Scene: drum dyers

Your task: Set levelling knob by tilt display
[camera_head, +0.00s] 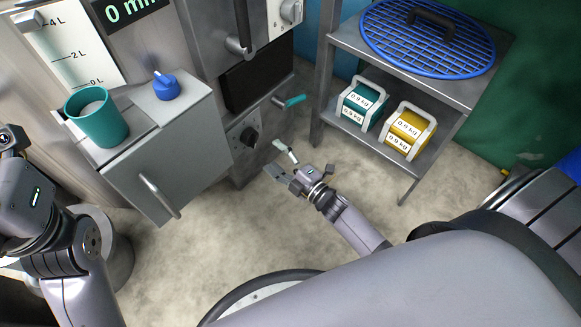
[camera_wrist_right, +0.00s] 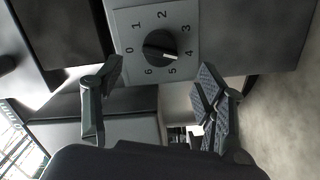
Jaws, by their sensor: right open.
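The black round knob (camera_head: 250,137) sits on a grey plate low on the machine's front, right of the grey drawer. In the right wrist view the knob (camera_wrist_right: 160,44) has numbers 0 to 6 around it, and its raised grip lies roughly crosswise. I cannot tell its exact setting. My right gripper (camera_head: 277,158) is open and empty, in front of the knob and apart from it. In the right wrist view its fingers (camera_wrist_right: 161,72) stand either side below the dial. My left arm is at the left edge; its fingers are out of view.
A teal lever (camera_head: 294,100) sticks out above right of the knob. A shelf (camera_head: 390,142) with teal and yellow weights stands right. The floor between is clear.

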